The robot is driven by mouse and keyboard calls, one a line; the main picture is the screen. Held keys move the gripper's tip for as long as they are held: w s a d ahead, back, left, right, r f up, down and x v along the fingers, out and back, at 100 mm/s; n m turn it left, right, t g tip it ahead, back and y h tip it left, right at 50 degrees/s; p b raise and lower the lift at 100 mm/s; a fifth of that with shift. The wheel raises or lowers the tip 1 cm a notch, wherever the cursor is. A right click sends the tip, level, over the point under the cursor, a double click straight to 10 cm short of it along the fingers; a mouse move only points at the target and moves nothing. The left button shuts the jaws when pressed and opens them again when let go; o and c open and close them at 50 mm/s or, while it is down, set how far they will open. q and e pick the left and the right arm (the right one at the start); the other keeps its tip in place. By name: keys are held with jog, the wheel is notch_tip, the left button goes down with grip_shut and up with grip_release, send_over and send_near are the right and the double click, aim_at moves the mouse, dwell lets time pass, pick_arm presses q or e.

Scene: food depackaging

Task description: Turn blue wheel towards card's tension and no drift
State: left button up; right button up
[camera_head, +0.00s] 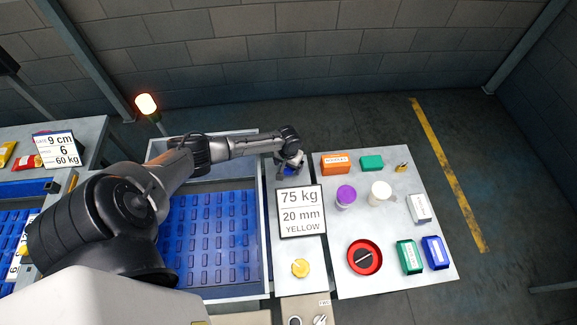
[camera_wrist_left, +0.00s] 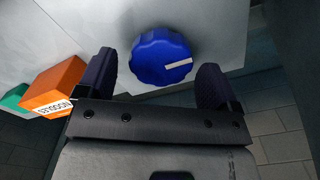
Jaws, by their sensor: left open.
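The blue wheel (camera_wrist_left: 162,57) is a lobed knob with a white pointer mark, on a pale panel. In the left wrist view it sits between the two dark fingers of my left gripper (camera_wrist_left: 158,85). The fingers are apart, with a gap on each side of the wheel. In the head view my left gripper (camera_head: 290,165) is over the blue wheel (camera_head: 292,171), which is mostly covered. The card (camera_head: 301,211) reads "75 kg", "20 mm" and "YELLOW" and stands just in front of the wheel. My right gripper is not in view.
A yellow knob (camera_head: 300,268) is in front of the card. The right table (camera_head: 375,225) holds an orange box (camera_head: 335,163), green and blue boxes, a purple-topped jar (camera_head: 346,196), a white cup (camera_head: 380,193) and a red round dish (camera_head: 364,257). A blue slotted bed (camera_head: 212,235) lies left.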

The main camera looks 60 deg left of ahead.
pick_arm(q)
jog(key=shift+f, duration=0.35)
jog(key=shift+c, duration=0.5)
